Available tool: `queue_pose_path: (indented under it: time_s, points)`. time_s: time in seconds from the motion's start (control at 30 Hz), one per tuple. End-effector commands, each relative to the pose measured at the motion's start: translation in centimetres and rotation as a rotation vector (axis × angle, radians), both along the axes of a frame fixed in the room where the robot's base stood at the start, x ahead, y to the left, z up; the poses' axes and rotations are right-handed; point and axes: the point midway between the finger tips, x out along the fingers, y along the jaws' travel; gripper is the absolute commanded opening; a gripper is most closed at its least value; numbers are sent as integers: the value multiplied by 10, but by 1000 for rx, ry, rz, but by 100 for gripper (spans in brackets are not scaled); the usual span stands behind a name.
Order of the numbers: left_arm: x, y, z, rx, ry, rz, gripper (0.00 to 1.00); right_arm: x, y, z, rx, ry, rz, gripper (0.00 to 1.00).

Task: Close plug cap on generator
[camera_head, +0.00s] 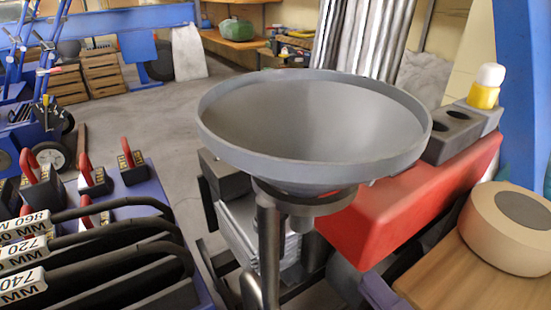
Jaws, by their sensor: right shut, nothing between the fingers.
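A red housing (405,215) slopes from the centre towards the right; I cannot tell for sure that it is the generator. I cannot make out a plug cap, and the dish may hide it. A wide grey funnel-shaped dish (310,115) fills the middle and covers the housing's left end. My left gripper is not in view.
A grey block with holes (452,135) and a yellow bottle (484,92) with a white cap stand behind the housing. A round beige object (480,225) sits on a wooden top at right. Labelled black bars (90,260) crowd the lower left. Floor (150,125) is clear behind.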

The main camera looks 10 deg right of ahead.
Motion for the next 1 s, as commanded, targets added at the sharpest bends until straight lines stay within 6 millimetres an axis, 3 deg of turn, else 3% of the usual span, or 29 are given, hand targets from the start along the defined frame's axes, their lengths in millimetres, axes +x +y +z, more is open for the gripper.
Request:
queue_pose_path:
  time_s: [0.3, 0.5, 0.7, 1.0]
  points:
    - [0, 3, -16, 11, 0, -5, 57, 66, 18, 1, -3, -7, 2, 0]
    - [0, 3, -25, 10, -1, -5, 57, 99, 28, 1, -5, -5, 3, 0]
    - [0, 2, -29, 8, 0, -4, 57, 116, 33, 2, -5, -1, 2, 0]
    - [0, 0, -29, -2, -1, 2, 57, 119, 34, 3, -5, 0, 2, 0]
